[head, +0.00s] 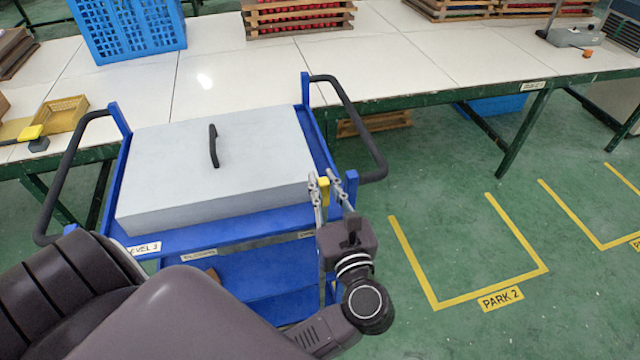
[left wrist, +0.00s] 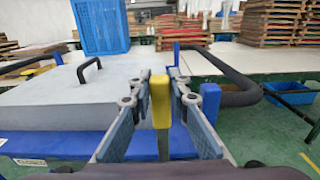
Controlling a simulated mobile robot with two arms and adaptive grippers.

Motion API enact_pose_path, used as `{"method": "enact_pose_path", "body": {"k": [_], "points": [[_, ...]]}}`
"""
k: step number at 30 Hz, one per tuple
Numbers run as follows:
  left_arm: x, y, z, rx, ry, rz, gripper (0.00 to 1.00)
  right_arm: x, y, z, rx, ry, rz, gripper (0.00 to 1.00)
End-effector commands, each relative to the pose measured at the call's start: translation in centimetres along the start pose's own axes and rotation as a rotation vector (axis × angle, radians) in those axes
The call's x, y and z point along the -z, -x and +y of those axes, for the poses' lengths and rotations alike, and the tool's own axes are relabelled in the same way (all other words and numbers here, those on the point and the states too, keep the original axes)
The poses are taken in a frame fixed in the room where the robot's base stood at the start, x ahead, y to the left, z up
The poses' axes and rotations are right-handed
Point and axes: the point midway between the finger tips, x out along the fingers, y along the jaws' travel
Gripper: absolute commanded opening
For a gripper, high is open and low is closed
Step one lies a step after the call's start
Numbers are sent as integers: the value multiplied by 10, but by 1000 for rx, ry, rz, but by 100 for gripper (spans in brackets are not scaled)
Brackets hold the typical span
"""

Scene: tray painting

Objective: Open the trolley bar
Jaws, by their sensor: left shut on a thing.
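The blue trolley (head: 225,236) stands at the work table, with a grey lidded box on its top level. A yellow-tipped upright bar (head: 324,188) is at the trolley's front right corner. My left gripper (head: 331,183) is shut on this yellow piece. In the left wrist view the yellow piece (left wrist: 160,100) stands upright between the two fingers of the left gripper (left wrist: 161,92). Its lower part is partly hidden by the fingers and wrist. My right gripper is not in view.
The grey box (head: 225,165) has a black handle (head: 214,146). Black push handles (head: 362,125) curve out from the trolley's sides. A long table (head: 420,55) with a blue crate (head: 125,28) runs behind. Green floor with yellow parking marks (head: 430,290) is clear at right.

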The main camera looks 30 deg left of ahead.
Motion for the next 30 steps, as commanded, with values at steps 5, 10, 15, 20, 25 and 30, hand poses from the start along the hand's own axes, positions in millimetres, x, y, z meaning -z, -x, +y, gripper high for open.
{"method": "enact_pose_path", "body": {"k": [5, 10, 15, 20, 25, 30], "points": [[4, 0, -25, -2, 6, 1, 0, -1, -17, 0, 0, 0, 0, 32], [1, 0, -36, 2, 1, 0, 0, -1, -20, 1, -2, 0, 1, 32], [0, 0, -36, 5, 1, 0, 0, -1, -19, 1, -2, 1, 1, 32], [-1, 0, -37, 5, 2, 0, 25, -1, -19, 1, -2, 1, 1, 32], [0, 0, -36, 3, 1, 0, 35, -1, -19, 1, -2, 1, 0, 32], [0, 0, -35, 2, 1, 0, 35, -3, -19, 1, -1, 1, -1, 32]]}}
